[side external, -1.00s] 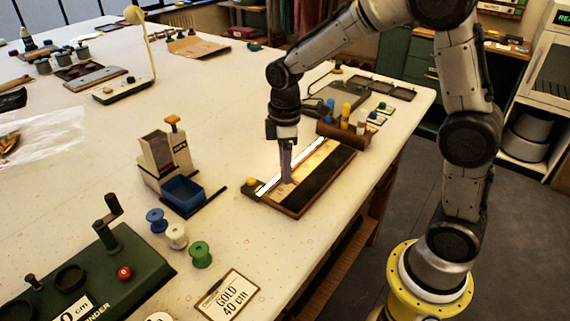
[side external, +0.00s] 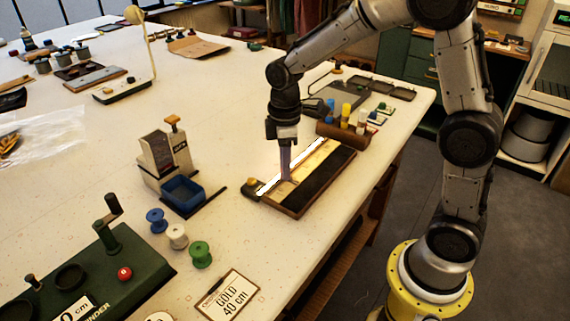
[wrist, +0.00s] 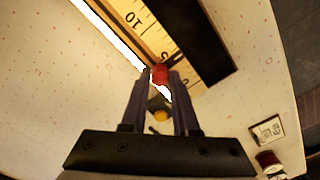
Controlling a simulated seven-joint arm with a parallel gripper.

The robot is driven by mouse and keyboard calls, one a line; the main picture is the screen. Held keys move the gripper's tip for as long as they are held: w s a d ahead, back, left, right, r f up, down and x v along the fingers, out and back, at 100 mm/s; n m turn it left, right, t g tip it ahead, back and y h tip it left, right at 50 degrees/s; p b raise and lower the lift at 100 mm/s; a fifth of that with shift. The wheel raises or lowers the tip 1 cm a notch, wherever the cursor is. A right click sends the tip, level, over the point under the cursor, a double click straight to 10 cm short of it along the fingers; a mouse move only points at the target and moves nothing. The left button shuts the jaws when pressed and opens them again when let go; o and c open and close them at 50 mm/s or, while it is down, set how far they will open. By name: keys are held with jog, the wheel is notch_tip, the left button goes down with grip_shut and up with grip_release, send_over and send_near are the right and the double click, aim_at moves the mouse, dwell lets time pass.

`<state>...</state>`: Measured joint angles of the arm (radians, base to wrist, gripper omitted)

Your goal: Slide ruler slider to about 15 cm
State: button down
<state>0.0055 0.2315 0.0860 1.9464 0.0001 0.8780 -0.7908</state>
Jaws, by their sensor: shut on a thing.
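The ruler board (side external: 314,158) lies on the table, with a pale scale, a bright white edge and a dark strip. In the wrist view, the ruler (wrist: 150,38) shows a 10 farther up and a 5 close to my fingertips. A red slider knob (wrist: 160,74) sits between the fingertips, near the 5 mark. My gripper (side external: 286,180) points down over the near left part of the board. It also shows in the wrist view (wrist: 159,80), shut on the red knob. The fingers hide the knob in the side view and cover part of the scale in the wrist view.
A yellow knob (side external: 252,182) stands at the board's near left end. A brown rack (side external: 343,133) with colored bottles stands behind the board. A dispenser with a blue bin (side external: 183,194) is to the left.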

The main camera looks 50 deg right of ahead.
dwell(0.8)
jog(key=d, duration=1)
jog(key=c, duration=0.7)
grip_release()
jog(key=shift+o, duration=0.2)
jog(key=shift+r, duration=0.1)
notch_tip(320, 180, up, 14)
